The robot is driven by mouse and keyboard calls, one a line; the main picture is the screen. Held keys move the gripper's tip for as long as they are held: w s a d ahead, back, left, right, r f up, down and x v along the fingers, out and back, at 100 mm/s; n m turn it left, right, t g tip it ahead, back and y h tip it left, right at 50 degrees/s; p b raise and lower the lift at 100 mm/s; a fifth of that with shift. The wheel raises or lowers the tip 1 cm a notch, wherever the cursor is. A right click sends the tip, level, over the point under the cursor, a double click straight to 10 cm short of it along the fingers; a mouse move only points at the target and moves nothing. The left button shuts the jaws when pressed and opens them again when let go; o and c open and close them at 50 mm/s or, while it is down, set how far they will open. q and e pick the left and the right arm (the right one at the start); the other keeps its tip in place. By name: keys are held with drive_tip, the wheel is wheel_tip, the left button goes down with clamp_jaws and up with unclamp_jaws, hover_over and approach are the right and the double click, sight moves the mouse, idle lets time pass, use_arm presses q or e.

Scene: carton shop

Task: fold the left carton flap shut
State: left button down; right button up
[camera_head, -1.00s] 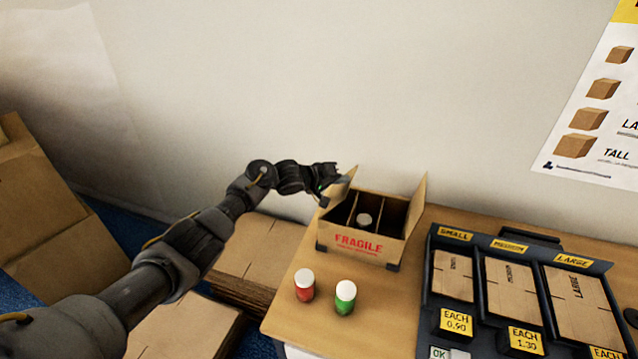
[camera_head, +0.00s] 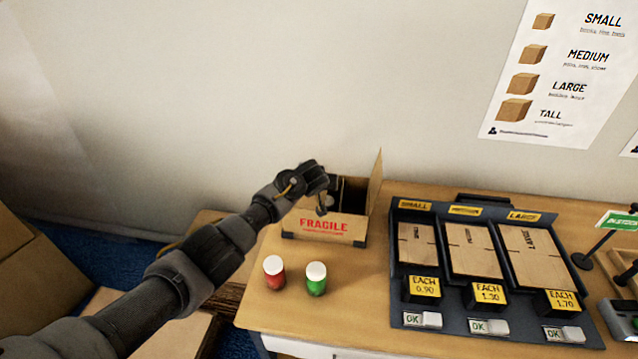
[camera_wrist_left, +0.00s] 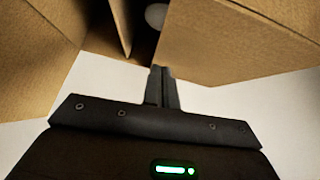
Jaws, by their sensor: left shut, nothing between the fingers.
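The carton (camera_head: 345,240), printed FRAGILE in red, stands on the wooden table against the wall. Its right flap (camera_head: 375,181) stands upright. The left flap cannot be made out in the head view, where my arm covers the carton's left and upper part. My left gripper (camera_head: 321,211) is shut and empty, over the carton's opening behind its front wall. In the left wrist view its fingertips (camera_wrist_left: 163,70) are together, between cardboard panels (camera_wrist_left: 238,45); I cannot tell which panel is the left flap.
A red jar (camera_head: 274,273) and a green jar (camera_head: 316,279), both white-capped, stand in front of the carton. A dark rack (camera_head: 395,270) of flat cartons stands to the right. Cardboard stacks lie left of the table.

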use_arm(q)
drive_tip(key=shift+d+f+y+b, duration=0.2)
drive_tip(key=shift+f+y+b, duration=0.3)
drive_tip(key=shift+f, duration=0.1)
drive_tip(key=shift+m, duration=0.3)
drive_tip(key=shift+a+f, duration=0.15)
drive_tip(key=shift+s+a+f, duration=0.2)
drive_tip(key=shift+a+f, duration=0.05)
drive_tip(key=shift+a, duration=0.5)
drive_tip(key=r+p, duration=0.4)
drive_tip(key=p, duration=0.1)
drive_tip(key=shift+w+d+r, duration=0.15)
drive_tip(key=shift+w+r, duration=0.05)
drive_tip(key=shift+r, duration=0.15)
drive_tip(key=shift+s+r, duration=0.15)
drive_tip(key=shift+s, duration=0.1)
drive_tip(key=b+v, duration=0.1)
drive_tip(key=v, duration=0.8)
drive_tip(key=shift+s+r, duration=0.2)
